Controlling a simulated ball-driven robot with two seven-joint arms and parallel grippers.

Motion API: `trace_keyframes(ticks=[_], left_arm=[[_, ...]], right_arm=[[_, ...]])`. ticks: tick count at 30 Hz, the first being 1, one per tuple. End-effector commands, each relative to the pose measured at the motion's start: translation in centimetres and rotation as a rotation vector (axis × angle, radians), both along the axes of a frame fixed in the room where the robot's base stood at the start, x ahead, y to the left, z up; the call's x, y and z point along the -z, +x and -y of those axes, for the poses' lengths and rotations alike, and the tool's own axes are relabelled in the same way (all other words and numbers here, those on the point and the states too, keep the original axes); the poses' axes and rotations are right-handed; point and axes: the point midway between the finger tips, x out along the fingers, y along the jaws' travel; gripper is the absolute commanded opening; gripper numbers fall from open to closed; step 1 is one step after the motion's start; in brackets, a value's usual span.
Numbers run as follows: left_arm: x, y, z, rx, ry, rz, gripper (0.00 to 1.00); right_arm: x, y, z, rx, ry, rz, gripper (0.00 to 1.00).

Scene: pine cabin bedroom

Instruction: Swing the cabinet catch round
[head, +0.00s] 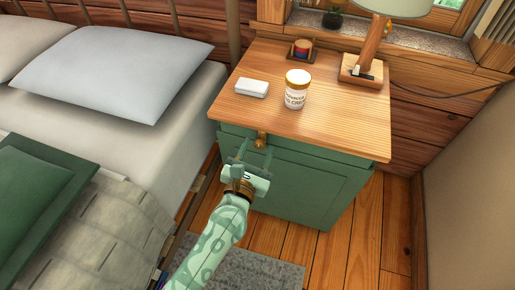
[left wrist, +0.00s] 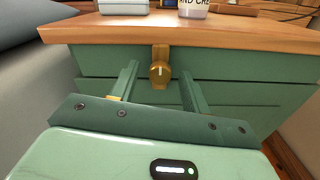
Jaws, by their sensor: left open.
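The green cabinet (head: 310,187) stands beside the bed under a pine top. Its brass catch (head: 261,140) sits at the upper front, just below the edge of the top. In the left wrist view the catch (left wrist: 160,72) is a round knob with a pale line on its face and a brass plate above it. My left gripper (head: 249,157) is open in front of the cabinet, with its fingers pointing at the catch. In the left wrist view the knob shows between and beyond the two fingertips (left wrist: 160,78), with gaps on both sides. My right gripper is not in view.
On the cabinet top (head: 340,128) stand a white box (head: 252,88), a labelled jar (head: 297,89), a small red container (head: 301,48) and a lamp (head: 370,60). The bed (head: 130,110) is close on the left. Wooden floor (head: 365,230) is clear at the right.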

Motion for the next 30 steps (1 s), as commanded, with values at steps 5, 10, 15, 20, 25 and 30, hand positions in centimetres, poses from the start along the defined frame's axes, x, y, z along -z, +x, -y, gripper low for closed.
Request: trace_keyframes(ticks=[5,10,15,20,25,30], left_arm=[[-0.02,0.59,0.2,0.0,-0.001,0.0,0.47],[-0.05,0.59,0.19,0.0,0.0,0.0,0.47],[-0.04,0.57,0.18,0.0,0.0,0.0,0.08],[-0.03,0.55,0.18,0.0,0.001,0.0,0.02],[-0.06,0.55,0.18,0.0,0.021,0.007,0.02],[-0.13,0.55,0.18,0.0,0.085,0.027,0.02]], right_arm=[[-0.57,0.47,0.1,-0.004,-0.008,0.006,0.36],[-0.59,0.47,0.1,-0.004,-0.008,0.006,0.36],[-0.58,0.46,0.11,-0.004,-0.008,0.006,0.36],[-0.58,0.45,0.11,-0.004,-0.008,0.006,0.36],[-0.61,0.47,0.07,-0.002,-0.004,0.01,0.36],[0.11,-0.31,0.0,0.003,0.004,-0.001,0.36]])
